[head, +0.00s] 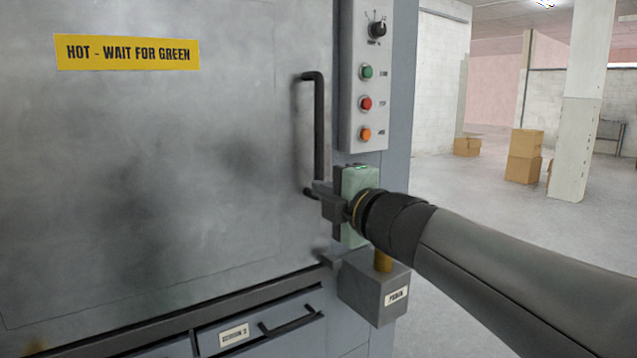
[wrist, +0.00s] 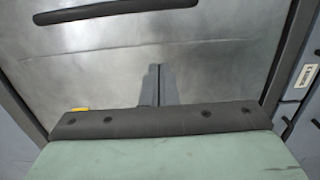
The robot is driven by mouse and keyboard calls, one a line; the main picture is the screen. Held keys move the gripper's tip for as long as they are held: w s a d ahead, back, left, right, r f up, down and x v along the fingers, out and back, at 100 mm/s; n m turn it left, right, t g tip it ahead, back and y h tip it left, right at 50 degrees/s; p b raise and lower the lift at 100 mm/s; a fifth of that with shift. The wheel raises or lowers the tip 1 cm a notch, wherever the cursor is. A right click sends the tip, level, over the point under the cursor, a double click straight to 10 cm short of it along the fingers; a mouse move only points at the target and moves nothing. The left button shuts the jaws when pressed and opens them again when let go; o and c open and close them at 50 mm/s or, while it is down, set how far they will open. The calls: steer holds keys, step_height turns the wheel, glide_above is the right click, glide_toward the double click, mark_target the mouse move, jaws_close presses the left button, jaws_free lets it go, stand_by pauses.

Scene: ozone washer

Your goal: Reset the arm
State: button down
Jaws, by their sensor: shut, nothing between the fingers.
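My arm reaches in from the lower right of the head view. My gripper (head: 318,189) is in front of the washer's grey door (head: 150,180), by the lower end of the black vertical door handle (head: 319,125). In the wrist view my gripper (wrist: 158,72) shows its two fingers together with nothing between them. The handle (wrist: 115,11) lies apart from the fingers in that view, at the top. The door looks closed. Whether the fingertips touch the door I cannot tell.
A control panel (head: 364,80) with a knob and green, red and orange buttons is above my gripper. A grey box (head: 375,290) with a yellow stem stands out below it. A drawer (head: 262,325) is under the door. Cardboard boxes (head: 524,155) stand far off on open floor.

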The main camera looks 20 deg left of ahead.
steer(key=d+f+m+h+p, duration=0.55)
steer(key=d+m, duration=0.25)
steer(key=d, duration=0.3)
steer(key=d+f+m+h+p, duration=0.4)
steer(key=d+m+h, duration=0.35)
steer(key=d, duration=0.45)
steer(key=s+d+f+m+g+p, duration=0.3)
steer(key=s+f+m+g, duration=0.2)
steer(key=s, duration=0.6)
steer(key=s+d+f+m+g+p, duration=0.3)
steer(key=s+f+m+g, duration=0.3)
steer(key=s, duration=0.6)
steer(key=shift+s+d+f+m+g, duration=0.25)
steer(key=shift+f+m+g, duration=0.1)
steer(key=shift+f, duration=0.2)
